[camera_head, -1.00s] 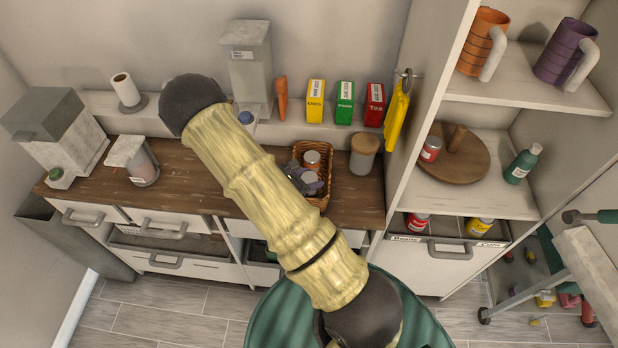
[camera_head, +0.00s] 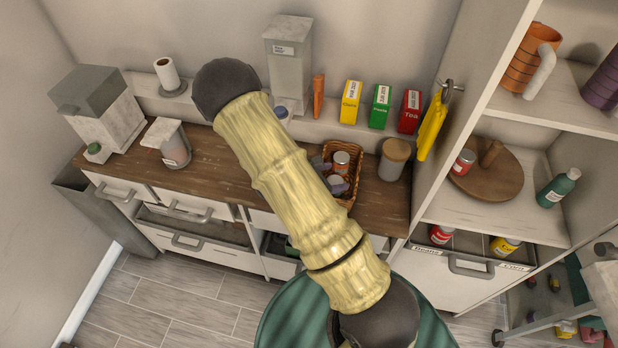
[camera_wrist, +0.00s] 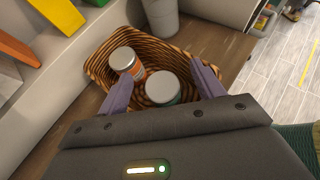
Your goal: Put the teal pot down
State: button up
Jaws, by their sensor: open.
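The teal pot (camera_wrist: 165,90) shows in the wrist view as a white lid with a strip of teal side below it. It stands in the wicker basket (camera_wrist: 190,50), beside a pot with an orange band (camera_wrist: 125,63). My gripper (camera_wrist: 161,68) is open, with one purple finger on each side of the teal pot and a gap visible around its lid. In the head view my gripper (camera_head: 328,176) is low at the basket (camera_head: 356,192) on the wooden counter, and I cannot make out the teal pot there.
A grey canister with a wooden lid (camera_head: 394,160) stands close right of the basket. Yellow, green and red boxes (camera_head: 380,107) line the ledge behind. The tall shelf unit (camera_head: 500,210) rises at the right. The wooden counter (camera_head: 225,180) left of the basket has bare room.

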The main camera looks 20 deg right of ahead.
jog(key=b+v, duration=0.1)
jog(key=v, duration=0.9)
jog(key=shift+b, duration=0.3)
jog(key=shift+s+f, duration=0.1)
jog(key=s+r+m+g+y, duration=0.4)
jog(key=s+m+y, duration=0.2)
jog(key=s+m, duration=0.3)
notch_tip(320, 180, up, 7)
jog(key=a+m+t+y, duration=0.2)
jog(key=m+t+y, duration=0.2)
jog(key=m, duration=0.7)
jog(key=shift+a+f+y, duration=0.15)
jog(key=shift+a+y, duration=0.1)
jog(key=shift+y, duration=0.75)
jog(key=shift+s, duration=0.15)
